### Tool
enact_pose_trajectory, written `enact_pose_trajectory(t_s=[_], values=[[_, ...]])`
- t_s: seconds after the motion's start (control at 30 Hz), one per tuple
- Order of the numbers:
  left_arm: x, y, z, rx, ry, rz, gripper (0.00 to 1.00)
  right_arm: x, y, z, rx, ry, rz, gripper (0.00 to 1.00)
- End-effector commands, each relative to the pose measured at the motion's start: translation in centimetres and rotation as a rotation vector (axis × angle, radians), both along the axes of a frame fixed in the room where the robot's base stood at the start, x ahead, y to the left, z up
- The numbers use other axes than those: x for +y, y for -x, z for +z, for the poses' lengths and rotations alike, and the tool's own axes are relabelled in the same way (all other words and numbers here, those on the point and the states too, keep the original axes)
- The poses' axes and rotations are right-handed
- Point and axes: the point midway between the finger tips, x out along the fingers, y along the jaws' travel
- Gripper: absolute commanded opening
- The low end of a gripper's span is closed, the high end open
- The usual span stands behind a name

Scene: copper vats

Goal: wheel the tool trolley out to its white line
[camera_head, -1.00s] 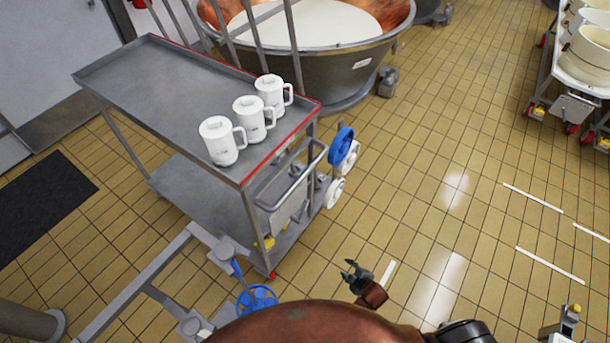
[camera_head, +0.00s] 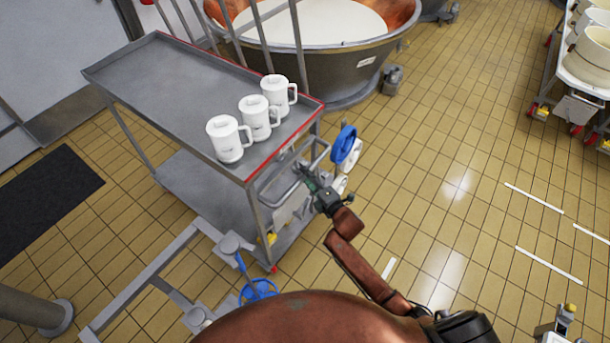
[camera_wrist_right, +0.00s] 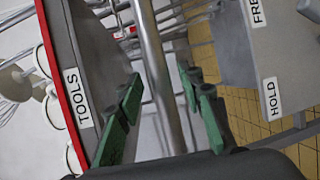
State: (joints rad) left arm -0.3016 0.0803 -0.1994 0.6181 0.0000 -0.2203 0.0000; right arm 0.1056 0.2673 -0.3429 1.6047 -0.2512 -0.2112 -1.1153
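The tool trolley (camera_head: 185,85) is a grey two-shelf metal cart at the left of the head view, with a red front edge. The wrist view shows its "TOOLS" label (camera_wrist_right: 78,97). Its bar handle (camera_head: 290,172) faces me at the near end. My right gripper (camera_head: 311,176) is at this handle. In the wrist view its green fingers (camera_wrist_right: 160,95) are apart, one on each side of the handle bar (camera_wrist_right: 152,70), with gaps visible. My left gripper is out of view. White lines (camera_head: 549,265) mark the floor at right; which belongs to the trolley is unclear.
Three white jugs (camera_head: 260,117) stand on the trolley's top. A copper vat (camera_head: 330,60) is behind it. A cart with pale tubs (camera_head: 585,55) stands at upper right. Open tiled floor (camera_head: 440,165) lies right of the trolley; a dark mat (camera_head: 45,195) is left.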

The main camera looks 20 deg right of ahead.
Motion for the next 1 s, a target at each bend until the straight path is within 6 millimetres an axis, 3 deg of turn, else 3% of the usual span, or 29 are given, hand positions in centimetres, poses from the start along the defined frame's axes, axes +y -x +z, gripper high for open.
enact_pose_trajectory(t_s=[0.2, 0.5, 1.0], values=[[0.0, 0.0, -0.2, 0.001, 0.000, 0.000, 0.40, 0.4, -1.8, -0.4, 0.001, -0.002, 0.000, 0.34], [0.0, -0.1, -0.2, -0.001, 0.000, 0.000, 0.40, 0.5, -2.0, -0.4, 0.001, -0.001, -0.001, 0.34], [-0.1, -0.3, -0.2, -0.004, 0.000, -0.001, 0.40, 0.5, -1.9, -0.4, 0.002, -0.001, -0.001, 0.00]])
